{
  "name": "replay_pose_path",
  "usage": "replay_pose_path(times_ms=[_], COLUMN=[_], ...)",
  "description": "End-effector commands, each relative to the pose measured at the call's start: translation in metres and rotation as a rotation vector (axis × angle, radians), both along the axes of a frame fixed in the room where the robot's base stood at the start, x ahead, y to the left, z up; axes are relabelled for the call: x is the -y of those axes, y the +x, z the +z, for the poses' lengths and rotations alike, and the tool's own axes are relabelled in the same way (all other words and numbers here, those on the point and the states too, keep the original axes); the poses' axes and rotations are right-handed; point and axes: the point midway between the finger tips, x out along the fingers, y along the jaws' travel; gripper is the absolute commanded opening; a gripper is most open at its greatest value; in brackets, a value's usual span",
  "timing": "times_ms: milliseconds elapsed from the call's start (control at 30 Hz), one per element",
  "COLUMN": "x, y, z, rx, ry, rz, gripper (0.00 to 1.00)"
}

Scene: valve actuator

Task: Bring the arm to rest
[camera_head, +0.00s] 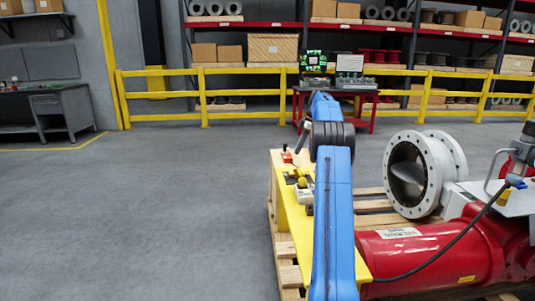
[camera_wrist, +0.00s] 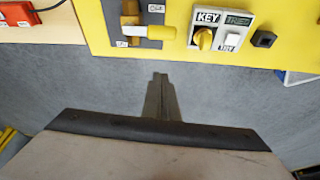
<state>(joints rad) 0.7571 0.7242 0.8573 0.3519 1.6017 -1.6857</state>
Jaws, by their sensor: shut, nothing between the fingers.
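My gripper (camera_wrist: 160,80) shows at the middle of the wrist view, its narrow fingers together and empty over grey floor. The yellow panel (camera_wrist: 100,42) runs across the top of that view, beyond the fingertips, which appear clear of it. I cannot make out the fingertips there.
A large flanged valve (camera_head: 440,170) and a red actuator cylinder (camera_head: 430,255) lie on the wooden pallet (camera_head: 286,250) to the right. A red table (camera_head: 370,112) stands behind, before a yellow railing (camera_head: 240,90). The floor to the left is open up to a grey workbench (camera_head: 50,110).

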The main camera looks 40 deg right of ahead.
Motion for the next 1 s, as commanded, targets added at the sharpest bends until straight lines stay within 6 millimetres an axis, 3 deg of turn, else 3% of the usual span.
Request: replay_pose_path(times_ms=[233, 367, 467, 667, 1000], x=[-0.001, -0.016, -0.041, -0.110, -0.226], y=[0.000, 0.000, -0.001, -0.012, -0.053], z=[0.002, 0.012, 0.027, 0.061, 0.104], rx=[0.000, -0.005, -0.016, -0.041, -0.068], ry=[0.000, -0.005, -0.011, -0.028, -0.055], rz=[0.000, -0.015, -0.043, -0.128, -0.275], gripper=[0.00, 0.00, 0.00, 0.00, 0.00])
